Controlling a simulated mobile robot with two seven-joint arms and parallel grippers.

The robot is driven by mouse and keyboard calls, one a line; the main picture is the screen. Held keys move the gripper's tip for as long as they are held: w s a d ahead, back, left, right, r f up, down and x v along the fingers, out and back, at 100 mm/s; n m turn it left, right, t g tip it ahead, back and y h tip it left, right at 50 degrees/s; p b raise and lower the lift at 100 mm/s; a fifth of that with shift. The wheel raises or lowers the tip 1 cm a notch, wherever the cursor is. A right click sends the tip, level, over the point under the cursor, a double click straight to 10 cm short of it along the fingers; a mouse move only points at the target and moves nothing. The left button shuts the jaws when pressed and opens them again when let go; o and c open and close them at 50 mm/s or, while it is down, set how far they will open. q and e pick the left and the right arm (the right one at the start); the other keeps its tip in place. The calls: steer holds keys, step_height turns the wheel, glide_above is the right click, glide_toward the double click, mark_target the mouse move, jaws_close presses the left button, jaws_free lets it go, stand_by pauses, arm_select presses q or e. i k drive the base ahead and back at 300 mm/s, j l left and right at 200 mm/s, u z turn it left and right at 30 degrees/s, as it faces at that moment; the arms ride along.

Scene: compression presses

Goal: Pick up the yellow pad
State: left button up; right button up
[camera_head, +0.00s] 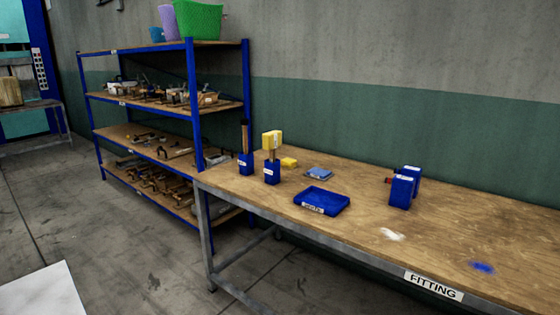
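A small flat yellow pad (289,162) lies on the wooden workbench (440,225), near its far left end. Just left of it, a yellow block-shaped head (272,139) on a handle stands upright in a blue holder (271,175). Neither of my grippers is in view, so nothing shows of what they hold.
A blue tray (322,200), a blue cloth-like piece (319,173), a dark-handled tool (245,137) in a holder and a blue block-like item (403,188) are on the bench. A loaded shelf (192,75) stands behind its left end. Floor (130,245) in front is open.

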mark_target(289, 163)
steer(key=i+j, duration=0.9)
